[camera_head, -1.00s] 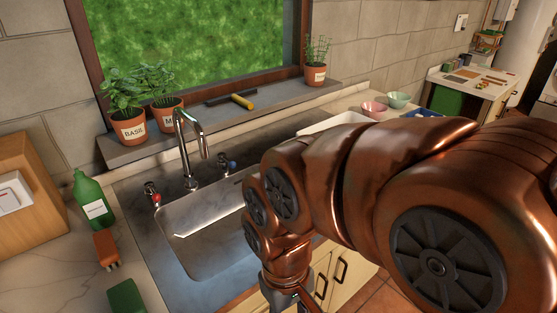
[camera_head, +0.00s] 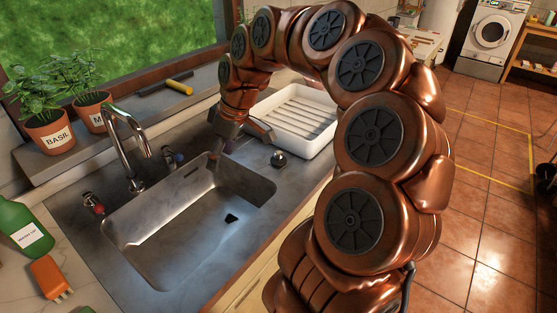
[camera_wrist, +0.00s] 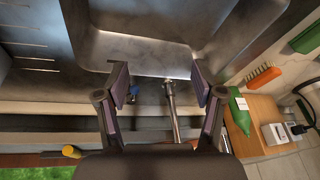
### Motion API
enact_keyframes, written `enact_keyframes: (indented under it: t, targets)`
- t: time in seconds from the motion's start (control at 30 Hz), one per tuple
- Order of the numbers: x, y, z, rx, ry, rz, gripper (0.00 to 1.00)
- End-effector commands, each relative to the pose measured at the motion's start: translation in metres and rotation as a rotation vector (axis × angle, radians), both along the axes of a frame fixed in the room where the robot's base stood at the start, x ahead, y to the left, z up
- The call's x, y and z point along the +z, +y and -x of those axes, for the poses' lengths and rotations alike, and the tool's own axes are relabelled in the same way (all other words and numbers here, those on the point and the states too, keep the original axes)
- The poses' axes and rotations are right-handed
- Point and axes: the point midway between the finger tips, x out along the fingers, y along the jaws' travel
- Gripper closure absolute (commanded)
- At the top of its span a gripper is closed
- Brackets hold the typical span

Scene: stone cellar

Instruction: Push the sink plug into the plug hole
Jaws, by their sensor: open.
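The sink plug (camera_head: 279,158), a small dark disc with a shiny knob, sits on the metal sink top right of the basin, beside the white rack. The dark plug hole (camera_head: 231,218) shows in the floor of the steel basin (camera_head: 165,225). My gripper (camera_head: 240,143) is open and empty above the back right corner of the basin, left of the plug and apart from it. In the wrist view my open fingers (camera_wrist: 160,88) frame the basin's edge and the tap; neither plug nor hole can be made out there.
The chrome tap (camera_head: 128,150) rises behind the basin, with a red-marked valve (camera_head: 94,205) and a blue-marked valve (camera_head: 172,159) beside it. A white drying rack (camera_head: 300,118) stands right. A green bottle (camera_head: 22,228) and orange brush (camera_head: 50,278) lie left.

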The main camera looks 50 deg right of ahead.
Motion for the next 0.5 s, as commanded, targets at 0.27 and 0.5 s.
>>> enact_keyframes:
  t: [0.27,0.5]
  targets:
    - [-0.037,-0.157,-0.007,-0.096,-0.103,0.023,0.32]
    - [-0.063,-0.222,0.014,-0.145,-0.119,0.051,0.32]
